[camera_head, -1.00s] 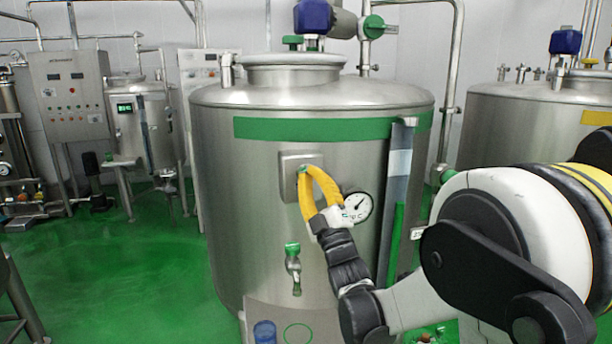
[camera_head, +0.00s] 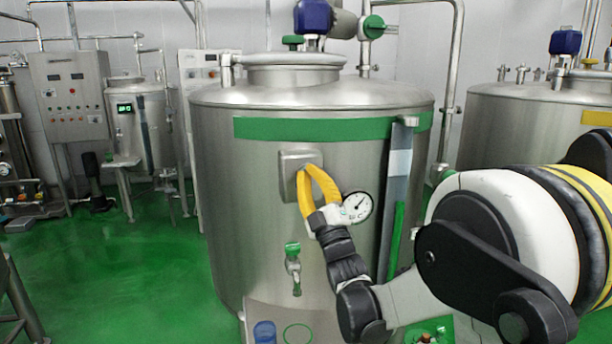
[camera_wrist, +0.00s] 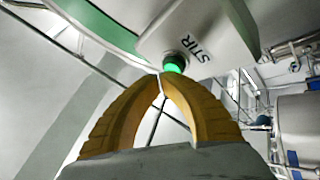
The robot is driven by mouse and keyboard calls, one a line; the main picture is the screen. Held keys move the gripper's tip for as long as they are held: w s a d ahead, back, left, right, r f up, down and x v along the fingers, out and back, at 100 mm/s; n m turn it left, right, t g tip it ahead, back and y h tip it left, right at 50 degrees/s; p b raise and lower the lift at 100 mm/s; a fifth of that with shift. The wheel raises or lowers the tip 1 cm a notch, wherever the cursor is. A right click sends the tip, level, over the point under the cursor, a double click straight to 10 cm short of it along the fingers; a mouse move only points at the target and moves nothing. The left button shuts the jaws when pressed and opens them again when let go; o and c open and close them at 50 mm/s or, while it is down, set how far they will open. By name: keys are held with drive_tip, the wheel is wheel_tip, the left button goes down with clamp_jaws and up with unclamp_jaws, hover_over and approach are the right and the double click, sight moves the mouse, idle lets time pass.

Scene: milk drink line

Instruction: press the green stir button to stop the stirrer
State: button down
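The green stir button (camera_wrist: 174,62) glows on a grey box marked STIR in the wrist view. That box (camera_head: 288,162) is fixed to the front of the big steel tank (camera_head: 230,200), below its green band. My gripper (camera_head: 303,169) has yellow fingers whose tips meet with nothing between them. In the wrist view the fingertips (camera_wrist: 161,77) are right by the button, just below it in the picture. I cannot tell if they touch it. In the head view the button does not show; the fingertips cover that part of the box.
A round gauge (camera_head: 357,206) sits close to the right of my gripper. A green-handled tap (camera_head: 293,262) is below it. A sight tube (camera_head: 399,195) runs up the tank's right side. A blue cup (camera_head: 265,332) stands on the shelf below.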

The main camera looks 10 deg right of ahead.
drive_tip(key=shift+w, duration=0.35)
idle(0.4)
drive_tip(key=shift+s, duration=0.95)
drive_tip(key=s, duration=0.6)
